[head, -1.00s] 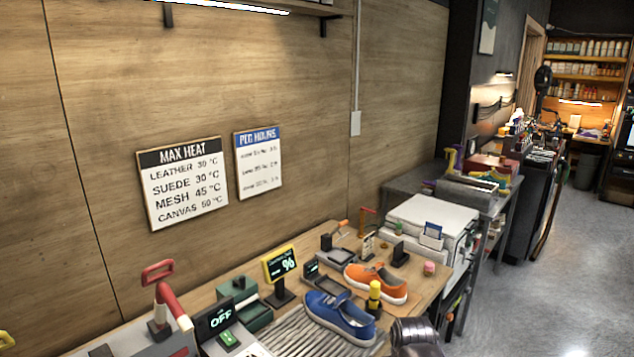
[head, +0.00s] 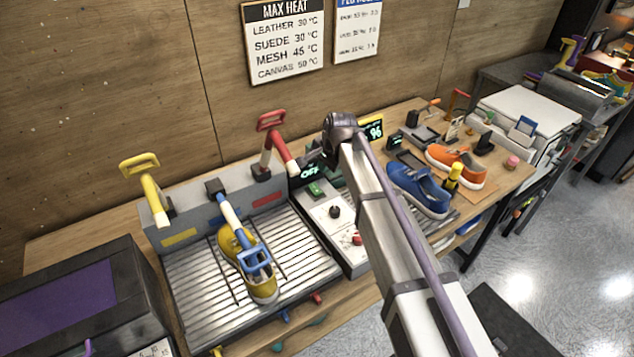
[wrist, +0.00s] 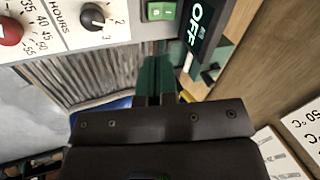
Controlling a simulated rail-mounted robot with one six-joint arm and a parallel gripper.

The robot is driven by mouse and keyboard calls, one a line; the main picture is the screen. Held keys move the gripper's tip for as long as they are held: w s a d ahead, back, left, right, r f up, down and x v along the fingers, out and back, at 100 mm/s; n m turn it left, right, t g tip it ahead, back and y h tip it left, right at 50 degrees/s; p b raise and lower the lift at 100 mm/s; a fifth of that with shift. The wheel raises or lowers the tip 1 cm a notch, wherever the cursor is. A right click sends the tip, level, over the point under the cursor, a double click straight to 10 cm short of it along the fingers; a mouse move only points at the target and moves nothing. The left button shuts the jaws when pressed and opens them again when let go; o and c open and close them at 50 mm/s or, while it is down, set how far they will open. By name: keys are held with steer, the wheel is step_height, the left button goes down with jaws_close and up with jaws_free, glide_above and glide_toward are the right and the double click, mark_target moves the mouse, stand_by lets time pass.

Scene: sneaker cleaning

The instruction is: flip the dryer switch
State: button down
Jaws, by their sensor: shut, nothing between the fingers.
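The dryer's control panel (head: 335,222) sits on the bench in the middle of the head view. Its small green rocker switch (head: 315,189) lies just below a dark display (head: 309,171) reading OFF. In the wrist view the green switch (wrist: 161,11) is at the top edge, beside the OFF display (wrist: 198,30). My gripper (head: 306,158) is close to the display in the head view. In the wrist view my gripper (wrist: 160,65) is shut and empty, its fingers pointing toward the switch with a visible gap.
A black knob (wrist: 98,15) and a red knob (wrist: 10,30) are on the same panel. A ribbed drying tray (head: 200,290) holds a yellow shoe (head: 236,250). A red-handled holder (head: 275,140) stands left of the display. Blue (head: 418,190) and orange (head: 455,165) shoes are to the right.

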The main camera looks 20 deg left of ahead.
mark_target(314, 186)
steer(key=m, duration=0.1)
steer(key=w+m, duration=0.1)
steer(key=m, duration=0.1)
steer(key=shift+r, duration=0.1)
steer(key=b+x, duration=1.2)
steer(key=x, duration=0.1)
steer(key=shift+w+a, duration=0.1)
steer(key=shift+w, duration=0.1)
steer(key=shift+w+a+f+b, duration=0.25)
steer(key=shift+f+b, duration=0.1)
steer(key=shift+b, duration=0.15)
